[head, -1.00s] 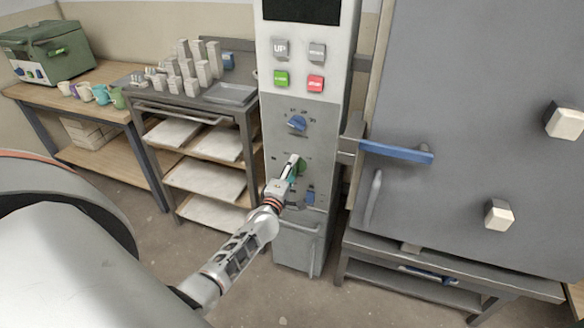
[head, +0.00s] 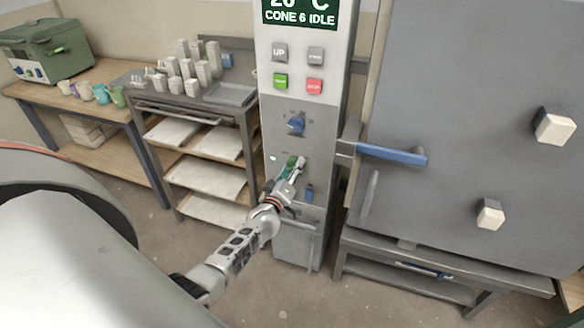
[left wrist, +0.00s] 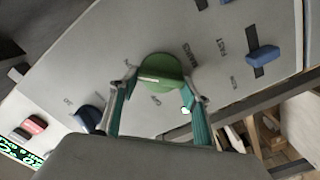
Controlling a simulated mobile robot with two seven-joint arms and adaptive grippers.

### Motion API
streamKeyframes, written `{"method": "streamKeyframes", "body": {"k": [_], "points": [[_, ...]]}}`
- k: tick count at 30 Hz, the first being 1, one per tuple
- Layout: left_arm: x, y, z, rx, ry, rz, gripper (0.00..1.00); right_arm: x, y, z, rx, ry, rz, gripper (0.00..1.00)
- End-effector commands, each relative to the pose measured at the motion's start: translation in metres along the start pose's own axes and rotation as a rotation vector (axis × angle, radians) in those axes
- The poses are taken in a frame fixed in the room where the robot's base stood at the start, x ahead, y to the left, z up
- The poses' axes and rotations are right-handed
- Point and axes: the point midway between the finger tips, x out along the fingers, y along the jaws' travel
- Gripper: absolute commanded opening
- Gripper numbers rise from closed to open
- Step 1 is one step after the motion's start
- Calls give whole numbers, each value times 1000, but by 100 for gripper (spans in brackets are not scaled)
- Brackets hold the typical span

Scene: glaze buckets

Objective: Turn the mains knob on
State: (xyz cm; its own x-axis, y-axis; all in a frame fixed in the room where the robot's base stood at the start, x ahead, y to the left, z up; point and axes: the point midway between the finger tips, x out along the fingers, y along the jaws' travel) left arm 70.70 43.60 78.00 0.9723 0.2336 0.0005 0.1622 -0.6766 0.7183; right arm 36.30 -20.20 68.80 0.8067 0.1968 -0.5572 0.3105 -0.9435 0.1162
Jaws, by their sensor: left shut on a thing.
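The green mains knob (head: 291,161) is on the grey control column, below a blue knob (head: 296,125). In the left wrist view the round green knob (left wrist: 162,68) sits beside the MAINS lettering, with a pale mark on its face. My left gripper (head: 295,170) is at the knob. The left wrist view shows its two fingers (left wrist: 158,92) on either side of the knob, shut on it. The display (head: 300,13) at the column's top is lit and reads CONE 6 IDLE. A small light (head: 273,158) glows left of the knob. My right gripper is out of view.
A blue switch (head: 309,194) is just below the knob. The kiln door (head: 450,100) with its blue handle (head: 392,154) stands close on the right. A shelf cart (head: 245,118) stands on the left. Bare floor lies in front.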

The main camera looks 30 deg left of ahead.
Motion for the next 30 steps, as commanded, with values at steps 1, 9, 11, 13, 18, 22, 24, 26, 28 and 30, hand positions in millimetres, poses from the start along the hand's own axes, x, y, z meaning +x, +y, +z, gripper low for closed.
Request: {"method": "streamKeyframes", "body": {"k": [1,9,11,13,18,22,24,26,28,30], "points": [[0,0,1,9,-1,0,25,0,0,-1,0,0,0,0],[0,0,1,34,-2,-1,26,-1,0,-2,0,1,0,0],[0,0,1,34,-2,-1,26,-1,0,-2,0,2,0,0],[0,0,1,35,-2,-1,26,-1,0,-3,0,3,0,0],[0,0,1,35,-2,-1,52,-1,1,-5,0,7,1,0],[0,0,1,34,-2,-1,64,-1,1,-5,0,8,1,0],[0,0,1,33,-1,-1,64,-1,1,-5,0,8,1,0],[0,0,1,32,-1,-1,64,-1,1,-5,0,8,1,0],[0,0,0,32,-1,0,64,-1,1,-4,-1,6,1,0],[-1,0,0,32,-1,0,64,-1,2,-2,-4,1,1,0]]}}
